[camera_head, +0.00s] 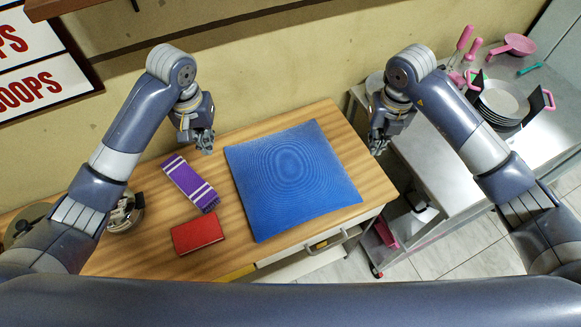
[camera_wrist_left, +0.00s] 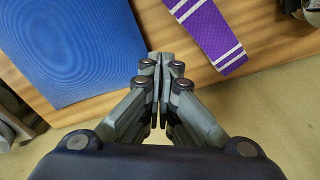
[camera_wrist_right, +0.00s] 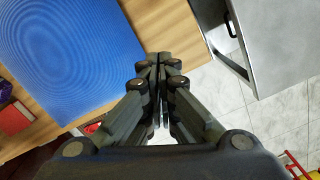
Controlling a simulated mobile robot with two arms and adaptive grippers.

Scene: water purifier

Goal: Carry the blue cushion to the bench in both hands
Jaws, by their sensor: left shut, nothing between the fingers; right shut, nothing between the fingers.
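The blue cushion (camera_head: 290,180) is square and lies flat on the wooden table (camera_head: 226,262). Part of it also shows in the left wrist view (camera_wrist_left: 70,45) and in the right wrist view (camera_wrist_right: 70,50). My left gripper (camera_head: 206,148) is shut and empty, above the table off the cushion's upper left corner. My right gripper (camera_head: 376,150) is shut and empty, off the cushion's right side near the table's right edge. Neither gripper touches the cushion. I cannot tell which surface is the bench.
A purple striped cloth (camera_head: 190,183) and a red box (camera_head: 198,233) lie left of the cushion. A metal pot (camera_head: 124,216) stands further left. A steel counter (camera_head: 450,150) on the right holds plates (camera_head: 502,100) and a pink pan (camera_head: 519,44). A wall runs behind the table.

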